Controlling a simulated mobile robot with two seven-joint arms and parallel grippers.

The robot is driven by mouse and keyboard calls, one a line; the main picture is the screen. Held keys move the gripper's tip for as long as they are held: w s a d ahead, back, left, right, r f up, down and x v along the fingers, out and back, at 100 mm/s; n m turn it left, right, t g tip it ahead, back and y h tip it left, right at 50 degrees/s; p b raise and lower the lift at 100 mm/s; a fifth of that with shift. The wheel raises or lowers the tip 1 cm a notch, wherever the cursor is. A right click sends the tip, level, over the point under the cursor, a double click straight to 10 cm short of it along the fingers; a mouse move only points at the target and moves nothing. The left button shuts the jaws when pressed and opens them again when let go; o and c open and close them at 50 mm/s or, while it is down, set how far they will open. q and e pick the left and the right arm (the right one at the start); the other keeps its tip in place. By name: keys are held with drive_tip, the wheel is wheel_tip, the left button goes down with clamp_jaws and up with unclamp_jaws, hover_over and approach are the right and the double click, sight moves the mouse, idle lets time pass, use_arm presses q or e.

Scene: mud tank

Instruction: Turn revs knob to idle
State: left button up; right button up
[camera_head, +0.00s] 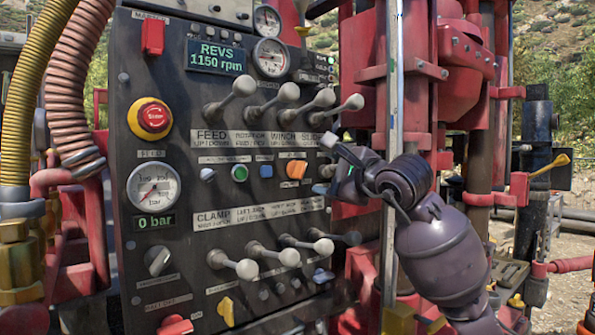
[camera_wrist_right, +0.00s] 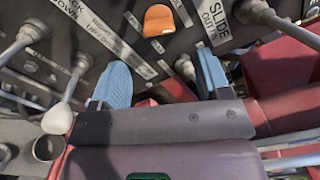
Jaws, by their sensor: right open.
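The dark control panel (camera_head: 190,90) carries a display (camera_head: 221,58) reading REVS 1150 rpm. My right gripper (camera_head: 328,165) is at the panel's right side, below the upper lever row. In the wrist view its two blue-padded fingers (camera_wrist_right: 162,78) are apart, pointing at the panel. A small grey-white knob (camera_wrist_right: 185,67) shows between them, nearer the right finger; contact is not visible. I cannot read a label naming it as the revs knob, nor its setting. An orange switch (camera_head: 297,169) lies left of the gripper; it also shows in the wrist view (camera_wrist_right: 158,20). My left gripper is not in view.
Upper levers (camera_head: 289,92) and lower levers (camera_head: 289,257) stick out above and below the gripper. A red emergency stop (camera_head: 152,118) and pressure gauge (camera_head: 153,186) are on the left. A vertical metal post (camera_head: 395,70) and red machinery (camera_head: 465,70) stand close on the right.

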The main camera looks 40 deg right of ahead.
sight(304, 170)
drive_tip(key=w, duration=0.8)
drive_tip(key=shift+d, duration=0.4)
drive_tip(key=shift+w+d+f, duration=0.1)
drive_tip(key=shift+w, duration=0.55)
